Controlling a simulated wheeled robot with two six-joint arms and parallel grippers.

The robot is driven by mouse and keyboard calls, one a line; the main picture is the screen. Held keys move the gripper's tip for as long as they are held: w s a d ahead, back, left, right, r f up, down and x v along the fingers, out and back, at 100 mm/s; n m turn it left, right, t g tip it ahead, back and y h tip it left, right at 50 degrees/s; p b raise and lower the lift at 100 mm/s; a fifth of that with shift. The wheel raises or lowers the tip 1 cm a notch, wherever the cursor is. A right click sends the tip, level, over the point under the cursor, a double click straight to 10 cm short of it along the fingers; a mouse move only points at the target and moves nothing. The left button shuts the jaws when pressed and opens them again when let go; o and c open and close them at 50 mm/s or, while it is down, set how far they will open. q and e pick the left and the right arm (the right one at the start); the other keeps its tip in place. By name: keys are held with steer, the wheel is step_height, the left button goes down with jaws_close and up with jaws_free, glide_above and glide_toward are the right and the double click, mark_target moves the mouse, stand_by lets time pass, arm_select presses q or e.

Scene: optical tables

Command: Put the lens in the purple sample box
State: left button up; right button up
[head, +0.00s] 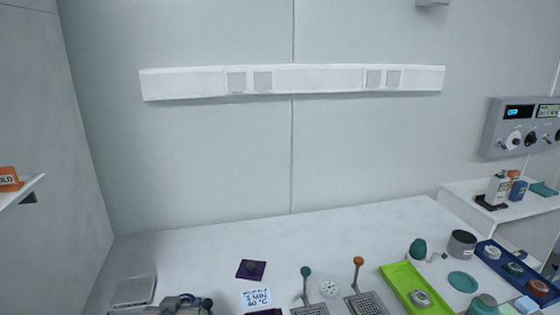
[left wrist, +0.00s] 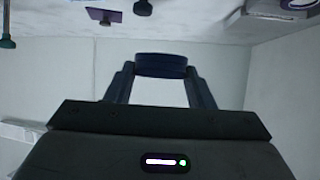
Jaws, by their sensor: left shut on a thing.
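My left gripper (head: 183,302) is at the bottom edge of the head view, between a grey flat device and a purple plate. In the left wrist view its fingers (left wrist: 160,82) are shut on a dark blue round-rimmed thing, which looks like the lens (left wrist: 160,65), held at its sides. A flat purple plate with a dark knob, like a lid (head: 251,269), lies on the table; it also shows in the left wrist view (left wrist: 103,15). A purple edge, perhaps the sample box (head: 265,312), is mostly cut off below the written card. My right gripper is not in view.
The grey flat device (head: 133,291) stands left. A card (head: 257,298), a teal-knobbed lever (head: 305,271) and an orange-knobbed lever (head: 358,262) stand right of the gripper. A green tray (head: 400,275) and a blue tray (head: 489,246) are further right. The table's back is clear.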

arm_select(q)
steer(key=shift+d+r+m+h, duration=0.4)
steer(key=shift+d+r+m, duration=0.15)
steer(key=shift+d, duration=0.3)
steer(key=a+f+n+g+y, duration=0.1)
steer(key=a+f+n+y, duration=0.1)
steer(key=a, duration=0.4)
steer(key=s+a+f+n+g+y, duration=0.1)
steer(key=a+n+y, duration=0.3)
steer(key=a, duration=0.2)
steer(key=s+a+f+n+g+y, duration=0.1)
steer(key=a+f+n+y, duration=0.1)
steer(key=a, duration=0.4)
steer(key=shift+f+n+g+y, duration=0.4)
steer(key=shift+n+y, duration=0.1)
steer(key=shift+n, duration=0.35)
steer(key=shift+d, duration=0.1)
